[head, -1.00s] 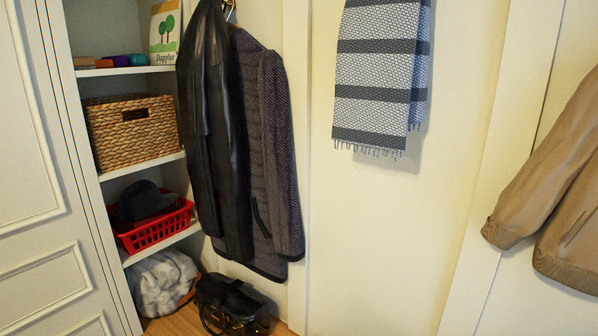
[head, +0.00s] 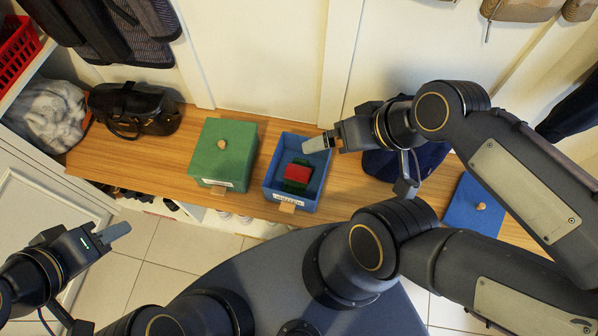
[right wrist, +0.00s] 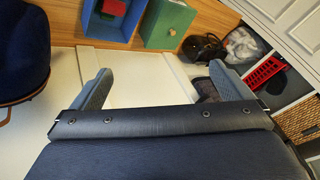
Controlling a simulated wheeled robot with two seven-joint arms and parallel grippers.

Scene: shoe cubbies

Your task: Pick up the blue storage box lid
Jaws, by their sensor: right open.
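The blue storage box lid (head: 464,214) lies flat at the right of the wooden bench in the head view, a round wooden knob on top. My right arm hides part of it. The open blue box (head: 270,183) stands left of it on the bench, holding red and green pieces; it also shows in the right wrist view (right wrist: 127,33). My right gripper (head: 322,142) is above the blue box's right side in the head view, away from the lid. Its fingers are spread and empty in the right wrist view (right wrist: 165,82). My left gripper (head: 118,232) is over the floor at lower left; its finger gap is unclear.
A green lidded box (head: 220,165) stands left of the blue box. A dark blue bag (head: 400,163) sits between the blue box and the lid. A black handbag (head: 135,108) is at the bench's left end. Hanging coats (head: 105,25) are at upper left.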

